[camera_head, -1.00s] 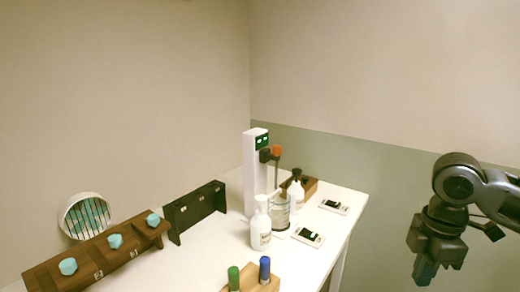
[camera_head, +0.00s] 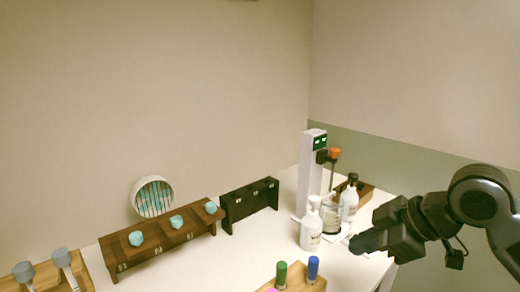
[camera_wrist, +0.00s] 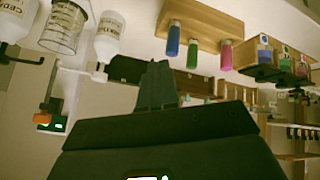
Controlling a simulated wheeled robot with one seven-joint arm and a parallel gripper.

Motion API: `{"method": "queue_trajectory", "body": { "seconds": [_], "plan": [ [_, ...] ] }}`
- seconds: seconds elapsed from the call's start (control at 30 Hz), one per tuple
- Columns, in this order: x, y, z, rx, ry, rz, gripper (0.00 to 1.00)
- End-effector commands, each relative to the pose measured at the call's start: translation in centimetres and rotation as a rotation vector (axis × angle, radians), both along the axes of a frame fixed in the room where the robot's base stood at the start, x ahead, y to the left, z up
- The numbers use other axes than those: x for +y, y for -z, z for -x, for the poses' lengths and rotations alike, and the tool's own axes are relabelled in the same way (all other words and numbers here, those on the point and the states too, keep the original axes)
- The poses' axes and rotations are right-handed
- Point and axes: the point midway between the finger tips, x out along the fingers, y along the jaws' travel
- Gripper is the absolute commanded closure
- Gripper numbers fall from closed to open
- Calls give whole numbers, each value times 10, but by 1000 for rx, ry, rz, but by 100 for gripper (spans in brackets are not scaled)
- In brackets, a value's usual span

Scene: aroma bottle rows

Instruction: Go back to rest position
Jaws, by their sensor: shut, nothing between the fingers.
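My gripper (camera_head: 364,243) is at the right of the head view, above the right end of the white table and in front of the white bottles. Its fingers point left and are closed with nothing held. In the wrist view my gripper (camera_wrist: 157,85) shows as dark fingers pressed together in the middle, with the scene upside down behind them.
White bottles (camera_head: 311,232) and a glass beaker (camera_head: 331,214) stand by a white column stand (camera_head: 311,170). A wooden block (camera_head: 298,284) holds green and blue vials. A brown rack (camera_head: 160,247) with teal-capped bottles and a black rack (camera_head: 249,202) stand behind.

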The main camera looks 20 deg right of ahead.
Motion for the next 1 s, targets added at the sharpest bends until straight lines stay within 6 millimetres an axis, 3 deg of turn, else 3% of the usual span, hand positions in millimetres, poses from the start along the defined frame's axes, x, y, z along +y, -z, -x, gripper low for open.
{"method": "queue_trajectory", "body": {
  "seconds": [0.03, 0.2, 0.4, 0.5, 0.73, 1.0],
  "plan": [
    [26, -12, -15, -70, 1, -70, 100],
    [86, -53, -50, -281, 55, -291, 100],
    [132, -85, -64, -450, 163, -549, 100],
    [148, -92, -63, -506, 234, -668, 100],
    [169, -78, -44, -571, 430, -881, 100],
    [182, -22, 12, -565, 674, -982, 100]
  ]
}}
